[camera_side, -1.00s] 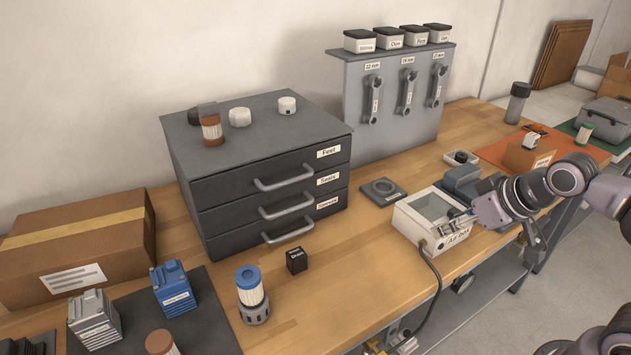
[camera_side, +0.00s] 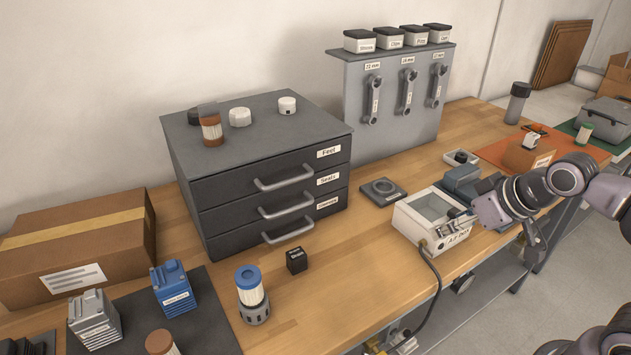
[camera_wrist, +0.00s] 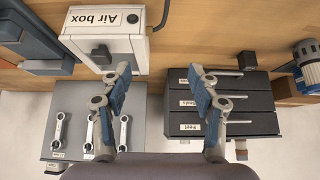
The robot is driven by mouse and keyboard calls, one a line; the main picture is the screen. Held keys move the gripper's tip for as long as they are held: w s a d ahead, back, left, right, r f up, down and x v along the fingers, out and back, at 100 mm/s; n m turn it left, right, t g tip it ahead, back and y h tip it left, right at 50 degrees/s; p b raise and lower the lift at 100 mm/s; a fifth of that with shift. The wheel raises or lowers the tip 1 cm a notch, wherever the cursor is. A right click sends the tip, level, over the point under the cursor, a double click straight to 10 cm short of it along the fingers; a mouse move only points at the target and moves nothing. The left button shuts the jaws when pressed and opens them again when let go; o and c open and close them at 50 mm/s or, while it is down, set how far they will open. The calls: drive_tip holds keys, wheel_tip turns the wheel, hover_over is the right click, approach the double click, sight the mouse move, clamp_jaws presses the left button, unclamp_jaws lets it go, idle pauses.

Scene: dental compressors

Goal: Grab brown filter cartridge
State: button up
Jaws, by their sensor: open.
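Another brown-topped piece (camera_side: 160,343) is cut off by the bottom edge. My gripper (camera_wrist: 160,77) is open and empty, its two fingers spread in the wrist view. In the side view it is at the right, by the air box (camera_side: 432,213), well away from the cabinet. A small brownish shape (camera_wrist: 241,149) shows beyond the cabinet in the wrist view; I cannot tell if it is the cartridge.
Near the cartridge are a white round cap (camera_side: 240,117), another white cap (camera_side: 287,105) and a dark one. A blue-topped filter (camera_side: 249,286) stands on the bench.

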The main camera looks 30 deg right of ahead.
drive_tip(key=w+a+r+n+g+y, duration=0.1)
drive_tip(key=w+a+r+n+g, duration=0.1)
drive_tip(key=w+a+r+n, duration=0.45)
drive_tip(key=w+a+r+n+g+y, duration=0.1)
drive_tip(key=w+a+r+n+g, duration=0.15)
drive_tip(key=w+a, duration=0.7)
drive_tip(key=n+g+h, duration=0.2)
drive_tip(key=n+g, duration=0.1)
drive_tip(key=n, duration=0.7)
approach(166, 353)
drive_tip(key=shift+w+a+f, duration=0.25)
drive_tip(key=shift+w+f, duration=0.65)
drive_tip(key=shift+f, duration=0.1)
drive_tip(key=shift+s+f, duration=0.1)
drive_tip(key=shift+f, duration=5.3)
